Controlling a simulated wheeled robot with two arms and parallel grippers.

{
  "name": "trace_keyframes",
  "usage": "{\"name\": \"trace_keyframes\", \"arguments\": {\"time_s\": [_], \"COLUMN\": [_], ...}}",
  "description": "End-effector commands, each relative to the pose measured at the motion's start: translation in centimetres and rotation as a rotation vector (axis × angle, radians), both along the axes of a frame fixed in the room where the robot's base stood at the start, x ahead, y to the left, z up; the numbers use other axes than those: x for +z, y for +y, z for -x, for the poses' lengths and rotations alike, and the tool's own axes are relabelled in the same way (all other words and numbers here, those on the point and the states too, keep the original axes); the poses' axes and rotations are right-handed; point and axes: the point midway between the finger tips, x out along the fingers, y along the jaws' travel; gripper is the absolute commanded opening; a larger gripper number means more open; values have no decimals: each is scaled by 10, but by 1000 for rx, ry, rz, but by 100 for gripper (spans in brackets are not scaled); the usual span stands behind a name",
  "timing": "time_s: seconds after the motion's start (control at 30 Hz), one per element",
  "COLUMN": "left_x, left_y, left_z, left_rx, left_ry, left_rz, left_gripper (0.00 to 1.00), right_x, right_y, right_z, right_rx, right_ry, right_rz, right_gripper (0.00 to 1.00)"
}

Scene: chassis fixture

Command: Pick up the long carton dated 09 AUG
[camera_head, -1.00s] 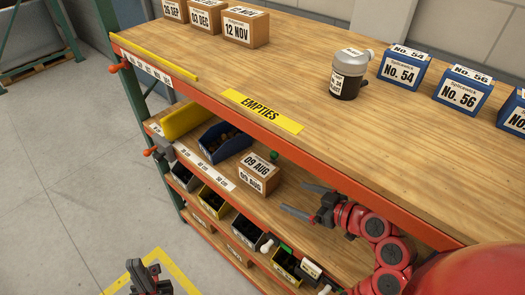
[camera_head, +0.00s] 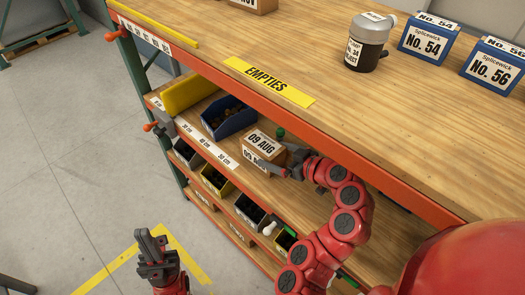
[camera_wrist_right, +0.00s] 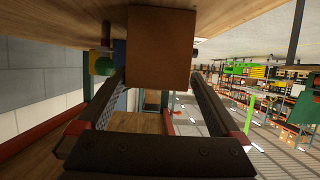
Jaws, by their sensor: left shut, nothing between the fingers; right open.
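The brown carton labelled 09 AUG (camera_head: 262,141) sits on the middle shelf under the worktop. It also shows as a plain brown block in the right wrist view (camera_wrist_right: 162,45). My right gripper (camera_head: 274,158) reaches in from the right and is open, one finger passing across the carton's near lower side. In the right wrist view its fingertips (camera_wrist_right: 161,76) are apart, one toward each side of the carton; I cannot tell if they touch it. My left gripper (camera_head: 153,255) is shut and empty, low in front of the shelving above the floor.
A blue bin (camera_head: 229,120) stands left of the carton, with a yellow panel (camera_head: 190,95) beyond it. The orange worktop edge (camera_head: 330,145) runs above the right arm. Several small bins stand on the shelf below.

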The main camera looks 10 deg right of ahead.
Motion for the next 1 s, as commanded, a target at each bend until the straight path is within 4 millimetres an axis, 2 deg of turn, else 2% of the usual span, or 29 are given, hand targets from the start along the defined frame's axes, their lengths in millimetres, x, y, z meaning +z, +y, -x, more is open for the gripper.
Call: {"name": "trace_keyframes", "arguments": {"time_s": [0.27,0.43,0.6,0.9,0.93,1.0], "left_x": [12,26,32,31,32,32], "left_y": [0,0,0,0,0,0], "left_z": [0,0,0,0,0,0], "left_rx": [0,0,0,0,0,0], "left_ry": [0,0,0,0,0,0], "left_rz": [0,0,0,0,0,0], "left_gripper": [0,0,0,0,0,0], "right_x": [-6,-15,-24,-29,-28,-28], "right_y": [9,18,27,30,30,30], "right_z": [-14,-31,-45,-48,-48,-48], "right_rx": [0,-1,-2,-2,-2,-2], "right_ry": [2,3,0,0,0,0], "right_rz": [0,0,0,1,1,1], "right_gripper": [100,100,100,100,98,86]}}
